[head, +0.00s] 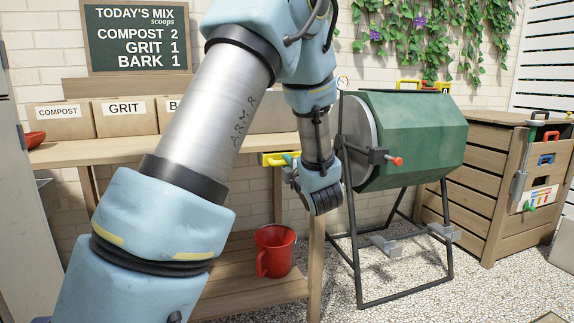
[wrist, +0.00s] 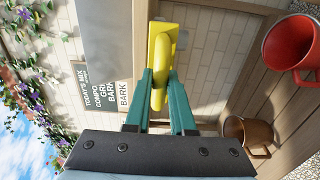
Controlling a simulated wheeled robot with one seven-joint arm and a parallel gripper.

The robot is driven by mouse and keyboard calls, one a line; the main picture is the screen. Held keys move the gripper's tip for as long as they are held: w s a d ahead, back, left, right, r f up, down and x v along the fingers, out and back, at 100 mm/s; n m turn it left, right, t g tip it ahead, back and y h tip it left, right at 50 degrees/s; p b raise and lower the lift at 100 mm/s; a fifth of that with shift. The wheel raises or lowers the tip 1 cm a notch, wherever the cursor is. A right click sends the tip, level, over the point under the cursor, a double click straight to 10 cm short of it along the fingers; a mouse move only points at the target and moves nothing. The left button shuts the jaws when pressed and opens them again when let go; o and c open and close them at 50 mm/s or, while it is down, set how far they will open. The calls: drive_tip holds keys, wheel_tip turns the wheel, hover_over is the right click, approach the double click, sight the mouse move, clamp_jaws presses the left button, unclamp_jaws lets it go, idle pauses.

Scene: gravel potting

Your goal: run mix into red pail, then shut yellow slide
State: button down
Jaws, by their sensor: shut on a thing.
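The yellow slide (head: 272,159) shows at the bench's front edge, right of my forearm. In the wrist view the yellow slide (wrist: 163,50) has a rounded grip between my teal fingers. My gripper (wrist: 158,92) is shut on that grip; in the head view my gripper (head: 290,160) is partly hidden by my wrist. The red pail (head: 275,252) stands upright on the lower shelf, below the slide. The red pail (wrist: 312,60) also shows at the wrist view's upper right, its inside red and shaded. I see no mix falling. How far the slide is open is unclear.
A brown pail (wrist: 256,132) shows in the wrist view. Labelled cardboard boxes (head: 125,117) stand on the bench (head: 75,152) under a recipe board (head: 137,38). A green tumbler (head: 410,140) on a metal frame stands close right of my gripper, with a wooden crate (head: 480,190) beyond.

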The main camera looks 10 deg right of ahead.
drive_tip(key=shift+s+d, duration=0.1)
drive_tip(key=shift+s, duration=0.5)
drive_tip(key=shift+s+d+b, duration=0.15)
drive_tip(key=shift+s+b, duration=0.3)
drive_tip(key=shift+s, duration=0.45)
drive_tip(key=shift+s+d+b, duration=0.15)
drive_tip(key=shift+s+b, duration=0.2)
drive_tip(key=shift+s, duration=0.4)
